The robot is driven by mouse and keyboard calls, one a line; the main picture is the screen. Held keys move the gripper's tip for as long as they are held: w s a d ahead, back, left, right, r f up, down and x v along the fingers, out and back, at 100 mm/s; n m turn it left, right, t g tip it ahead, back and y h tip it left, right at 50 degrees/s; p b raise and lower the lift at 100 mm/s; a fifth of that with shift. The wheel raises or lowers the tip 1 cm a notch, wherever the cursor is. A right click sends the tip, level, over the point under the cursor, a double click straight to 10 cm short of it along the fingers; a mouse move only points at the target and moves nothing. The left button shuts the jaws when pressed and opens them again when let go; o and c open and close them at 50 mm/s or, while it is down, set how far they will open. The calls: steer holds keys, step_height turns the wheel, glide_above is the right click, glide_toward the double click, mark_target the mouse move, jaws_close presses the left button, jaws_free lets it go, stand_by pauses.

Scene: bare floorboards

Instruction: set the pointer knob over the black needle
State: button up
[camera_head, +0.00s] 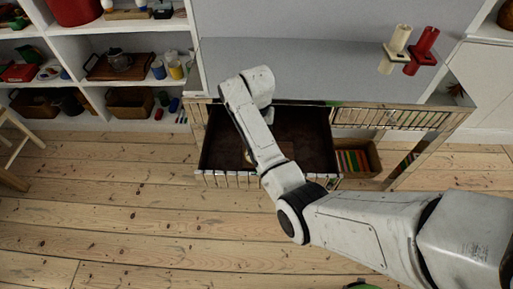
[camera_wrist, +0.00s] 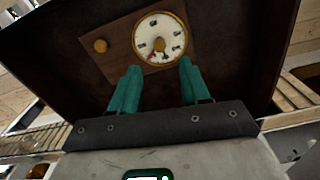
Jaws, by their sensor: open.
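A wooden board (camera_wrist: 120,30) lies in the dark drawer in the wrist view, tilted in the picture. My arm hides most of the board in the head view.
The open drawer (camera_head: 213,143) projects from a slatted cabinet. A bin of coloured items (camera_head: 352,161) stands to its right. White shelves with trays and jars are at the left. Cream and red cylinders (camera_head: 423,45) sit on the grey top.

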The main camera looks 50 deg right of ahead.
step_height(320, 180, down, 8)
stand_by(0.4)
steer(key=shift+c, duration=0.4)
jaws_close()
